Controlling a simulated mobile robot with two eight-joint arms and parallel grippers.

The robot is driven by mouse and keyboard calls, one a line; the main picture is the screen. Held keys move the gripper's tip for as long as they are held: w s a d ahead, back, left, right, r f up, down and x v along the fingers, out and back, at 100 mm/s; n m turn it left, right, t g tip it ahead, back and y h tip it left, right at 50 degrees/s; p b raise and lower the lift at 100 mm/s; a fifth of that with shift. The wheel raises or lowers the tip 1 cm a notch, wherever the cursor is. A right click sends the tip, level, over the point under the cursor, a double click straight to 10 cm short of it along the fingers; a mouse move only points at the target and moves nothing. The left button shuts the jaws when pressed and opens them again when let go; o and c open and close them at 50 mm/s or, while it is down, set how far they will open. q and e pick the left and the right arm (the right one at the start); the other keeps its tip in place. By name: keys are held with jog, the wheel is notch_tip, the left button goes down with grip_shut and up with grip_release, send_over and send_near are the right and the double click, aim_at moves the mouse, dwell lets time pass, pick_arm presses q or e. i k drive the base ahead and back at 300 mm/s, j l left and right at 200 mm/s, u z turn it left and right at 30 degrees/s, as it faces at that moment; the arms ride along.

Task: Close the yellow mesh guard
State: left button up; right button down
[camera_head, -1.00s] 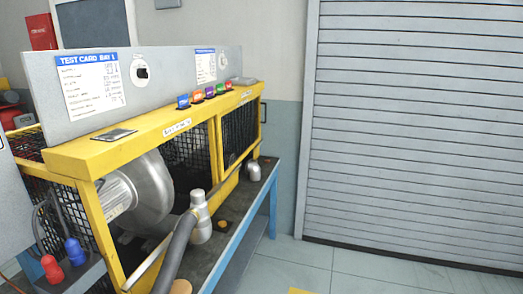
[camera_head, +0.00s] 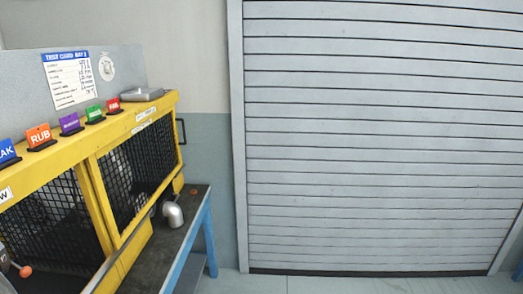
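The yellow mesh guard shows at the left as a yellow frame (camera_head: 98,203) with black mesh panels. One mesh panel (camera_head: 45,222) is at the near left and another (camera_head: 138,172) is farther along. A dark handle (camera_head: 182,131) sticks out at the far end of the yellow frame. Dim grey blower parts show behind the mesh. The near part of the enclosure is cut off by the left edge, so I cannot tell how the guard stands there.
Coloured tags, including an orange one (camera_head: 40,137), stand along the top ledge below a grey test card panel (camera_head: 125,75). A grey elbow (camera_head: 173,214) sits on the dark bench top (camera_head: 150,262) with blue legs. A grey roller shutter (camera_head: 370,140) fills the right; some floor shows before it.

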aim_at(118, 240)
jog(key=i+u, duration=0.1)
jog(key=i, duration=0.75)
jog(key=i+l+u, duration=0.1)
jog(key=i, duration=0.7)
jog(key=l, duration=0.1)
